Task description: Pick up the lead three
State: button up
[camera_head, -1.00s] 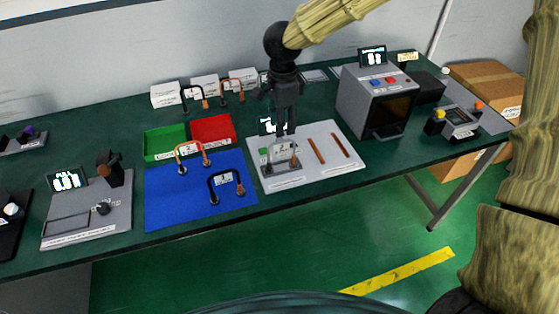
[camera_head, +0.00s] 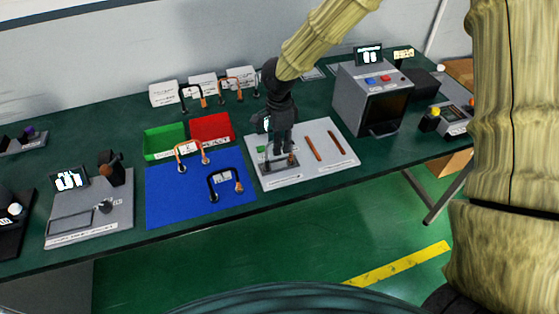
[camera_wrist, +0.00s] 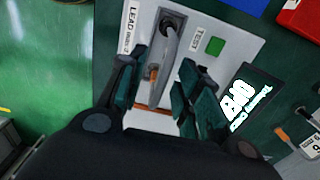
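My gripper (camera_head: 282,148) is low over the pale test board (camera_head: 318,163). In the wrist view its two fingers (camera_wrist: 162,68) are open, one on each side of a grey lead (camera_wrist: 169,48) with a copper-coloured end. The lead sits in a grey fixture on the board. Its number does not show clearly, so I cannot tell whether it is lead three. An orange lead (camera_head: 190,152) and a black lead (camera_head: 224,182) are at the blue mat (camera_head: 170,205); their numbers are too small to read.
Green (camera_head: 165,141) and red (camera_head: 212,128) trays stand behind the mat. More leads stand by white boxes (camera_head: 202,86) at the back. A grey box machine (camera_head: 357,100) is right of the board. Two brown strips (camera_head: 313,148) lie on the board. A display (camera_wrist: 242,102) is beside it.

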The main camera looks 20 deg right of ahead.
grip_shut()
jog(key=shift+w, duration=0.1)
